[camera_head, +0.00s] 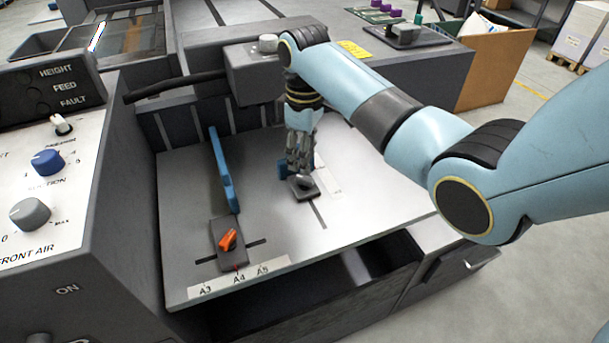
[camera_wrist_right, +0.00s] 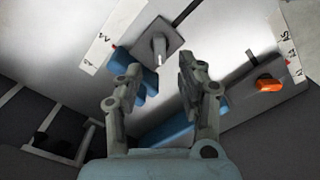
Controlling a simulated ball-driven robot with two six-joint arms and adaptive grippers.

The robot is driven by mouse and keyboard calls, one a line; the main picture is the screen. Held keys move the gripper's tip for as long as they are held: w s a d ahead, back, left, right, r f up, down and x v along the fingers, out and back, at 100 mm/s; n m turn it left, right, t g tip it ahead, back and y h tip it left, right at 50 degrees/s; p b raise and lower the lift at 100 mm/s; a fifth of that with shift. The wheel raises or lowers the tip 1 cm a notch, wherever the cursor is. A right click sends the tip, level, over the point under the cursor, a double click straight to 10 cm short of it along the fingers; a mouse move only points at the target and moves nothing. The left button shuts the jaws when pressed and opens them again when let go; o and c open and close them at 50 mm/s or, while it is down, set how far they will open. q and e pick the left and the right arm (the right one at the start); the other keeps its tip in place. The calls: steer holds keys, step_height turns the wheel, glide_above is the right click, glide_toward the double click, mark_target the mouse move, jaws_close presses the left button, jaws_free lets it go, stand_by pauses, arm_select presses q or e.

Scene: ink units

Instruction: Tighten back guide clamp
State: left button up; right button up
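The back guide clamp is a dark grey plate (camera_head: 304,190) on the pale feed table, below my right gripper (camera_head: 300,168). In the right wrist view its plate (camera_wrist_right: 143,36) carries a grey knob with a pale lever (camera_wrist_right: 159,46). A short blue guide (camera_head: 283,171) stands by it, partly hidden by the fingers; it also shows in the wrist view (camera_wrist_right: 147,82). My right gripper (camera_wrist_right: 160,72) points down at the clamp with its fingers apart, and the lever lies between and just beyond the fingertips. Nothing is between the fingers. My left gripper is not in view.
A long blue side guide (camera_head: 222,170) stands left of the gripper, with an orange-knobbed clamp (camera_head: 228,240) at its front end. A size label strip (camera_head: 240,278) lies along the front edge. A control panel (camera_head: 45,175) rises at left. The table's front right is clear.

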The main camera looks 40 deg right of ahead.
mark_target(305, 177)
step_height(305, 177, down, 6)
steer(key=shift+b, duration=0.6)
jaws_close()
